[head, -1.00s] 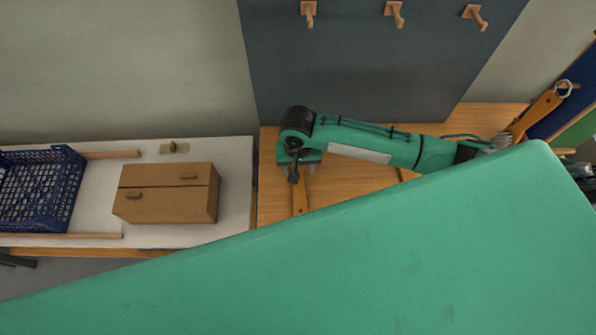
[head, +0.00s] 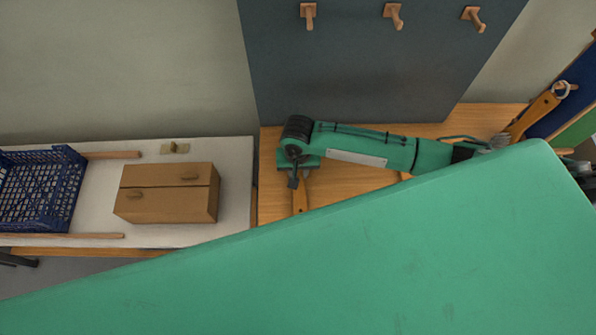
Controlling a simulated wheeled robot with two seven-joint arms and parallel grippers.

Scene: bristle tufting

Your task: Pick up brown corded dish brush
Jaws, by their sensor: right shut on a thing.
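My right gripper (head: 297,180) is over the wooden bench (head: 345,185), pointing down, with its arm coming in from the right. It is shut on a narrow brown wooden piece (head: 301,200), which shows below the jaws. This looks like a brush handle, but its bristles and any cord cannot be made out. The gripper hides part of the piece, and whether it touches the bench is unclear. My left gripper is out of view.
A cardboard-brown drawer box (head: 168,206) and a blue basket (head: 40,190) stand on the white table (head: 235,190) at left. A dark board (head: 370,70) with wooden pegs (head: 395,14) rises behind the bench. A wooden strip with a ring (head: 538,110) is at right.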

